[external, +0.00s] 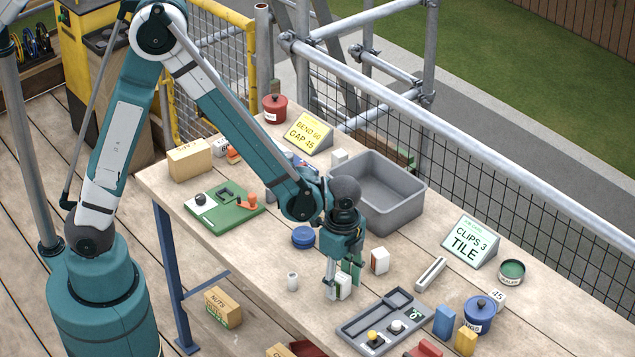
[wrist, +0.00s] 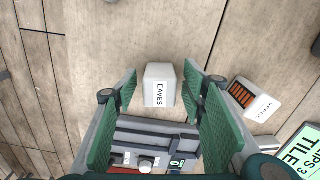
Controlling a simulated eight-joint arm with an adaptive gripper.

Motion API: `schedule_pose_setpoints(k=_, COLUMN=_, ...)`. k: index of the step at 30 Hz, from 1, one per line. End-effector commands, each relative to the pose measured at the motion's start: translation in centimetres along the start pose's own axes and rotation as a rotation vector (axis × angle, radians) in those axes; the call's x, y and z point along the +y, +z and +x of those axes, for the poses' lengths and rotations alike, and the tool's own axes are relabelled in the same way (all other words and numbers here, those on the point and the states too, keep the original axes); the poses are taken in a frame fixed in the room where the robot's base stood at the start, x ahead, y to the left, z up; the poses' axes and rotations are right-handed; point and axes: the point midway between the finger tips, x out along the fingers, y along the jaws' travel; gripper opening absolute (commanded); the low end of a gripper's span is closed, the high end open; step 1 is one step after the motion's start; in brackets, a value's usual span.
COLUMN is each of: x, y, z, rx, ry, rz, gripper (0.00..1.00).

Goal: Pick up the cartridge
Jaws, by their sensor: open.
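A white block labelled EAVES (wrist: 160,87) stands on the table between my gripper's fingers in the wrist view; in the external view this white block (external: 344,287) is partly hidden by a finger. My gripper (external: 344,290) is open and points down around it, with gaps to the block on both sides in the wrist view (wrist: 158,88). A second white box with an orange slotted face (external: 379,261) stands to the right of the gripper and shows at the right in the wrist view (wrist: 254,99). I cannot tell which of the two is the cartridge.
A grey bin (external: 415,203) stands behind.

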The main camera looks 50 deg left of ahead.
Motion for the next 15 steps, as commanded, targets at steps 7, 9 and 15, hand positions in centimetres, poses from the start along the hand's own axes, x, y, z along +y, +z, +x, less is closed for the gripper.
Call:
schedule_pose_setpoints(k=7, x=0.00, y=0.00, z=0.00, rx=0.000, ry=0.000, rz=0.000, gripper=0.28)
schedule_pose_setpoints(k=9, x=0.00, y=0.00, z=-0.01, rx=0.000, ry=0.000, rz=0.000, gripper=0.19)
schedule_pose_setpoints(k=15, x=0.00, y=0.00, z=-0.01, rx=0.000, ry=0.000, rz=0.000, gripper=0.12)
